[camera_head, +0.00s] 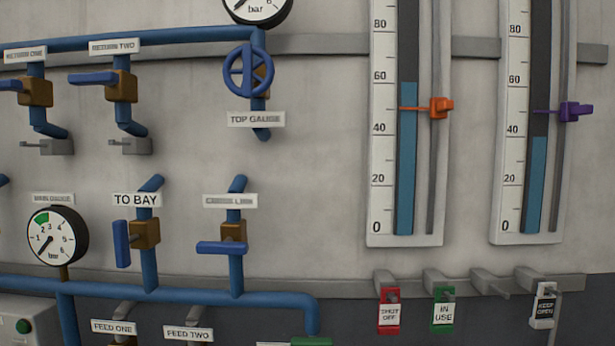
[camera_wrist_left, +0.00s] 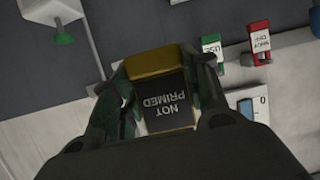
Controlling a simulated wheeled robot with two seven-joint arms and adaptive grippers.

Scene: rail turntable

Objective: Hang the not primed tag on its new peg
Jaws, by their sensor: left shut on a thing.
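The not primed tag (camera_wrist_left: 165,112) has a black face with white "NOT PRIMED" lettering, upside down in the left wrist view, and a yellow top end. My left gripper (camera_wrist_left: 160,76) is shut on it, one dark finger at each side. Neither this tag nor my grippers show in the head view. On a rail at lower right, a bare peg (camera_head: 490,283) sits between the green IN USE tag (camera_head: 443,312) and the KEEP OPEN tag (camera_head: 543,306). Other pegs without tags, return one peg (camera_head: 45,146) and return two peg (camera_head: 128,145), stand under the upper valves.
The red SHUT OFF tag (camera_head: 389,312) hangs left of the green one. Blue pipes (camera_head: 150,290) and valve handles stick out at left. Two tall level gauges (camera_head: 405,240) stand above the rail. Bare wall (camera_head: 320,190) lies between pipes and gauges.

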